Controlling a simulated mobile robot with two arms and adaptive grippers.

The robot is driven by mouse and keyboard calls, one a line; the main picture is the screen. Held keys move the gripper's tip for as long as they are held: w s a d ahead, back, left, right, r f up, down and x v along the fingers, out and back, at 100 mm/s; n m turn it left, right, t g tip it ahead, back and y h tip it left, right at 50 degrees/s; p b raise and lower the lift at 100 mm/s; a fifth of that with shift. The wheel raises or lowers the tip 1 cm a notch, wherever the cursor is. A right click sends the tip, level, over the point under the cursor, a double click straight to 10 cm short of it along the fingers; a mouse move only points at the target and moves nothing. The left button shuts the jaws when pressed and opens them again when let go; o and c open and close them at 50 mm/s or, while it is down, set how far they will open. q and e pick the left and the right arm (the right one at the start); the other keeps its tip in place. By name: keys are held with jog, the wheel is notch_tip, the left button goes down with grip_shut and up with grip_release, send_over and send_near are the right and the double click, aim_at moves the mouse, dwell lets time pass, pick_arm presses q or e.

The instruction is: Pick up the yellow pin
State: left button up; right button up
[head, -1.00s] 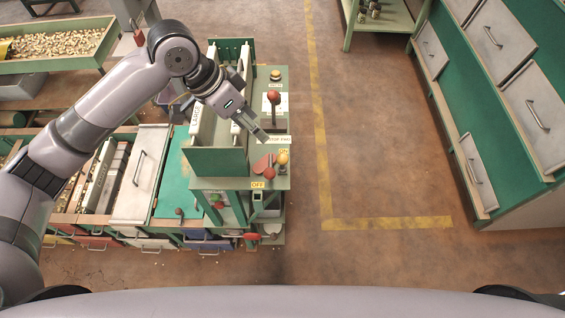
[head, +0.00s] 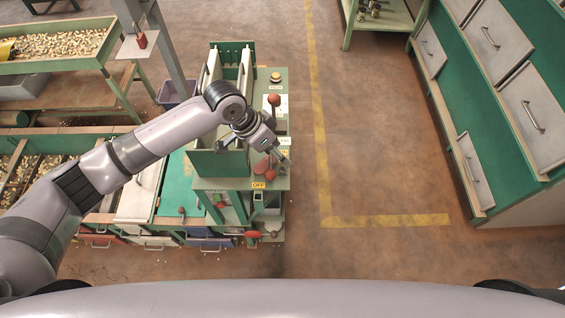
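My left gripper (head: 279,152) is over the front part of the green machine's panel (head: 281,182), pointing down and to the right. Its fingers are small and overlap the panel fittings, so I cannot tell whether they are open or shut. The yellow pin, which stood on this panel near the OFF label (head: 258,185), does not show clearly now; the gripper covers its place. I cannot tell whether the fingers touch it. A red paddle-shaped part (head: 262,167) and a red knob (head: 270,175) are just below the gripper. My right gripper is not in view.
A red-topped lever (head: 273,100) and a yellow button (head: 276,77) are farther back on the panel. Upright green plates (head: 217,165) stand left of it. Nut-filled bins are at the left, grey drawers (head: 527,105) at the right. The floor between is clear.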

aim_at(283, 171)
pick_arm(q)
jog(key=p+x, duration=0.1)
jog(key=x, duration=0.3)
jog(key=shift+s+f, duration=0.15)
jog(key=shift+s, duration=0.05)
jog(key=shift+c, duration=0.3)
grip_shut()
